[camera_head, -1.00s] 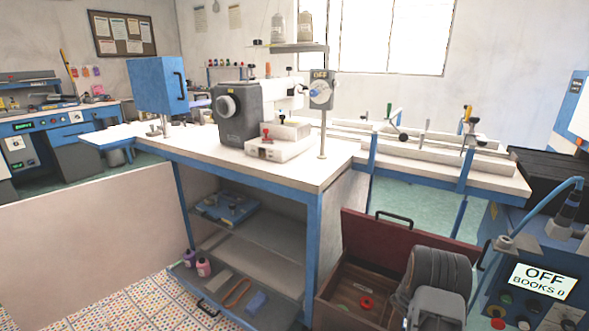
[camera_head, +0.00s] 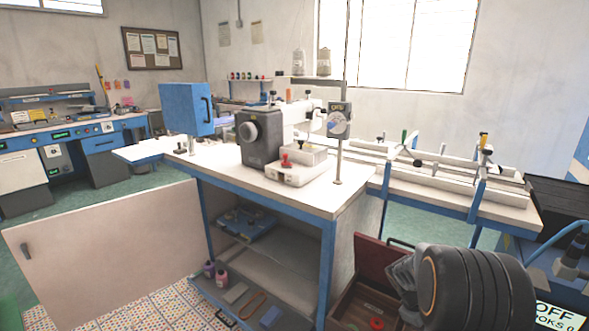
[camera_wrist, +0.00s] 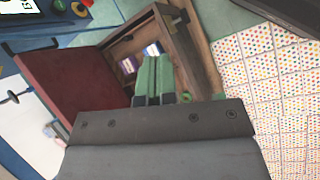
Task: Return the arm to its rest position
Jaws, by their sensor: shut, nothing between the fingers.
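My gripper (camera_wrist: 153,78) shows in the wrist view with its two green fingers together and nothing between them. It points toward an open wooden box (camera_wrist: 183,45) with a dark red lid (camera_wrist: 75,85), which lies beyond the fingertips. In the head view, my dark arm stands at the lower right, in front of the wooden box (camera_head: 350,305). My fingers cannot be made out in that view.
The sewing machine (camera_head: 262,137) stands on a white-topped bench (camera_head: 330,200) with blue legs and open shelves below. Patterned floor (camera_wrist: 270,90) is clear on the wrist view's right.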

